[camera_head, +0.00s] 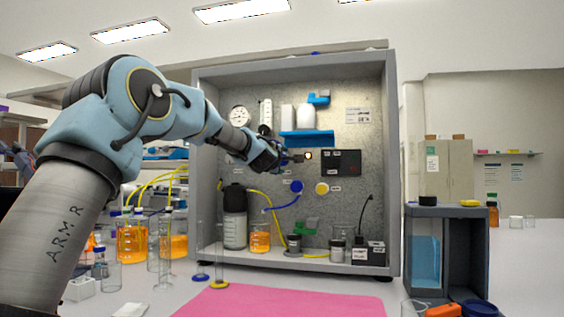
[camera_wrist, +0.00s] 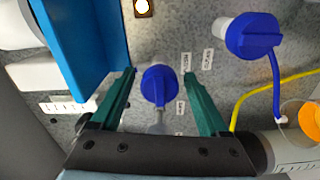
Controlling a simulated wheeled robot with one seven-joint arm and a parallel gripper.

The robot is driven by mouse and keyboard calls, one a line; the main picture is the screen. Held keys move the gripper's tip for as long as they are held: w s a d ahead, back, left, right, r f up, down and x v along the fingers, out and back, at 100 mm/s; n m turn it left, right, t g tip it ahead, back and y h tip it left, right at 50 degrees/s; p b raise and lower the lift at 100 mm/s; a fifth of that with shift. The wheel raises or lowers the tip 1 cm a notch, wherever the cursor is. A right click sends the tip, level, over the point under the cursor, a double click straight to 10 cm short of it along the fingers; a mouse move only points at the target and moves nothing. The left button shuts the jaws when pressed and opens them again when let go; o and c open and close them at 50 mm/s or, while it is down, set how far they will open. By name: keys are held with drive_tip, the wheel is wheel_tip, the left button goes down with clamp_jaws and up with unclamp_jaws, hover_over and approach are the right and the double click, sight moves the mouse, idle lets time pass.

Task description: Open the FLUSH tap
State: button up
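My gripper (camera_head: 291,158) is at the grey back panel of the rig, left of the black box. In the wrist view my gripper (camera_wrist: 160,77) is open. Its two green fingers stand on either side of a blue tap knob (camera_wrist: 159,86), with gaps visible on both sides. A pale stem runs from this knob toward the palm. Small white labels (camera_wrist: 187,62) sit beside it, too small to read, so I cannot tell which one says FLUSH. In the head view my gripper hides this knob.
A second blue knob (camera_wrist: 254,36) with a blue tube is nearby; it also shows in the head view (camera_head: 296,187), beside a yellow knob (camera_head: 321,188). A blue shelf (camera_head: 307,138) is above my gripper.

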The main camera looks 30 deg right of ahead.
drive_tip(key=b+v, duration=0.4)
drive_tip(key=v, duration=0.6)
drive_tip(key=shift+s+a+b, duration=0.25)
drive_tip(key=shift+s+b, duration=0.05)
drive_tip(key=shift+b, duration=0.1)
